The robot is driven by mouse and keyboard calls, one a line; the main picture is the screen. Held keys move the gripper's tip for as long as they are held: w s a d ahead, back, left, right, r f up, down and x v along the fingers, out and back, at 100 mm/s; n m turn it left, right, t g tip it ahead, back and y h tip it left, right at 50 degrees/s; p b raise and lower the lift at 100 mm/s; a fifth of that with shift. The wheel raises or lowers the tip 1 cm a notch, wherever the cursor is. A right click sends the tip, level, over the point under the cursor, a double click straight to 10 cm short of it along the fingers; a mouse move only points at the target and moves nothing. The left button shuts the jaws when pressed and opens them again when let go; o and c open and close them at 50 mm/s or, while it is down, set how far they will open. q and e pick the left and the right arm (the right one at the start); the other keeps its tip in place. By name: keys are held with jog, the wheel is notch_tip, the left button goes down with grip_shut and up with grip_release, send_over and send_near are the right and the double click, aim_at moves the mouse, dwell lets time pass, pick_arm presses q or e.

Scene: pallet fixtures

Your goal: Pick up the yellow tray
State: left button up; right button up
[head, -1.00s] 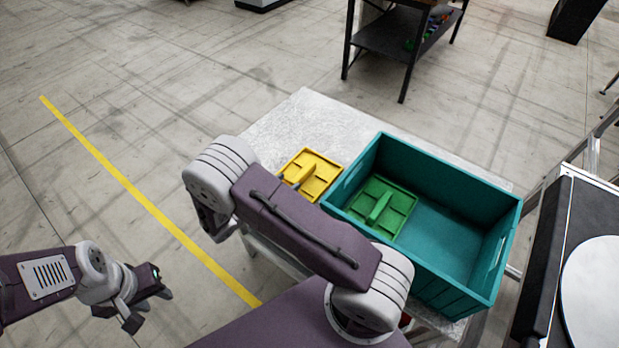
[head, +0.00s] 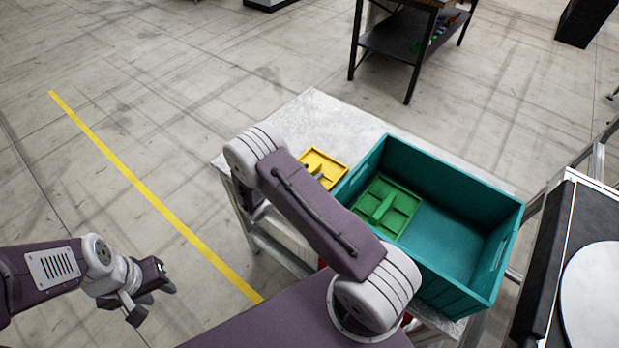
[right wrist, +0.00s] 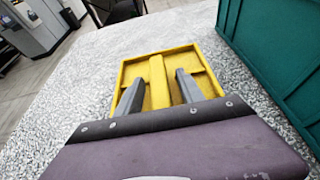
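The yellow tray (head: 324,165) lies flat on the grey speckled table, left of the teal crate, and my right arm partly covers it in the head view. In the right wrist view the yellow tray (right wrist: 205,75) lies ahead, with a raised bar along its middle. My right gripper (right wrist: 158,84) is open, its two fingers apart on either side of the bar as seen from the wrist. I cannot tell how high the fingertips are above the tray. My left gripper (head: 150,300) is over the floor at the left, away from the table, its fingers spread and empty.
The teal crate (head: 465,275) stands on the table (head: 318,112) right of the yellow tray; it also shows in the right wrist view (right wrist: 280,45). A green tray (head: 397,212) lies inside it. The table's far left part is bare. A dark shelf table (head: 395,42) stands behind.

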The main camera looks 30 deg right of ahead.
aim_at(309, 170)
jog(key=shift+a, duration=0.1)
grip_shut()
jog(key=shift+r, duration=0.1)
jog(key=shift+r, duration=0.35)
notch_tip(309, 170, up, 9)
jog(key=shift+r, duration=0.15)
